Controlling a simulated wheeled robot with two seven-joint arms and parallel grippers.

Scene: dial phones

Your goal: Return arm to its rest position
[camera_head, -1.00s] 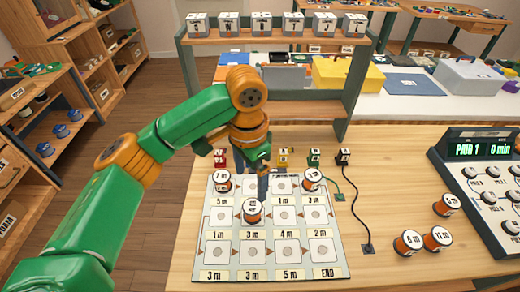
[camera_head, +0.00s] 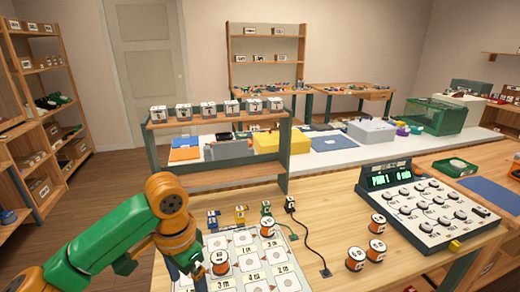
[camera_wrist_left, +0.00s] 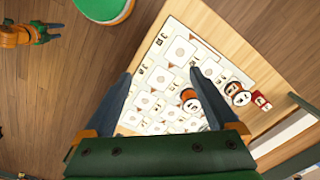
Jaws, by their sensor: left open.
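My left arm comes in from the lower left, with its left gripper (camera_head: 187,275) over the left part of the white printed board (camera_head: 284,268). In the left wrist view, the left gripper (camera_wrist_left: 160,88) has its two fingers spread, with nothing held between them. The board (camera_wrist_left: 182,50) and an orange-white spool (camera_wrist_left: 190,94) show below and beyond the fingers. In the head view, one spool (camera_head: 220,262) sits on the board beside the gripper and another (camera_head: 267,229) farther back. An orange and dark green part at the left wrist view's upper left looks like my right gripper (camera_wrist_left: 40,33); its jaws are unclear.
Three spools, one of them nearest (camera_head: 355,259), stand right of the board. A console (camera_head: 430,205) stands farther right. Small coloured blocks, including a yellow one (camera_head: 240,214), line the board's back. A shelf rack (camera_head: 215,122) with several labelled cubes stands behind. Bare floor lies left.

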